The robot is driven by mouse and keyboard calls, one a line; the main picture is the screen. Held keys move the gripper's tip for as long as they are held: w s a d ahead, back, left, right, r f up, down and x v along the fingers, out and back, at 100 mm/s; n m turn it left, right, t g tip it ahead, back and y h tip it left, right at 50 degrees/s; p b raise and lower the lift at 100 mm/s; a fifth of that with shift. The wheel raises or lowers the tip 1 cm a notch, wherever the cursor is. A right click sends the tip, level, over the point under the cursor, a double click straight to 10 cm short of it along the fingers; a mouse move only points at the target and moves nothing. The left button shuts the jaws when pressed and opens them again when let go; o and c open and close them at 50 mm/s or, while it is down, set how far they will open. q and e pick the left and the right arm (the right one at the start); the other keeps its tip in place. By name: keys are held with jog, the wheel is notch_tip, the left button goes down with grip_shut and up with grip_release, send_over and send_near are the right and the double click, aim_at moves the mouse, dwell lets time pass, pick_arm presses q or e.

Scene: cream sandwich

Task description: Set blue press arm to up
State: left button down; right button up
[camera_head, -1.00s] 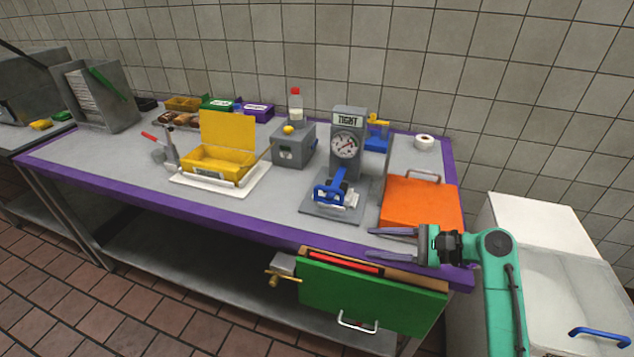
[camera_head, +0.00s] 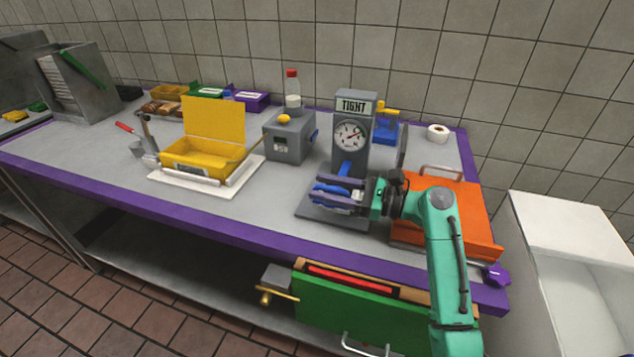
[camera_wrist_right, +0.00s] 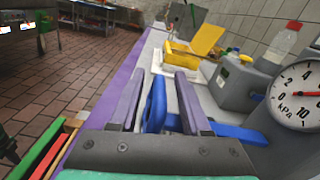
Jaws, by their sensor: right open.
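The blue press arm (camera_head: 344,170) slopes down from the front of the grey gauge press (camera_head: 352,105), whose sign reads TIGHT, to a handle low over the press's base plate (camera_head: 305,212). My right gripper (camera_head: 316,192) reaches in from the right at the handle, its jaws open. In the right wrist view the blue handle (camera_wrist_right: 156,106) stands between the two purple fingers (camera_wrist_right: 160,76), with the bar running off to the right behind the right finger. A gap shows beside the left finger; contact with the right one cannot be told. My left gripper is out of view.
An orange board (camera_head: 455,205) lies right of the press, close under my right arm. A grey box (camera_head: 288,140) and a yellow open container (camera_head: 200,160) stand left. A paper roll (camera_head: 438,132) is behind. The purple table edge (camera_head: 240,238) runs along the front.

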jog(key=shift+x, duration=1.05)
jog(key=shift+c, duration=0.4)
jog(key=shift+s, duration=0.1)
grip_shut()
jog(key=shift+d+r, duration=0.1)
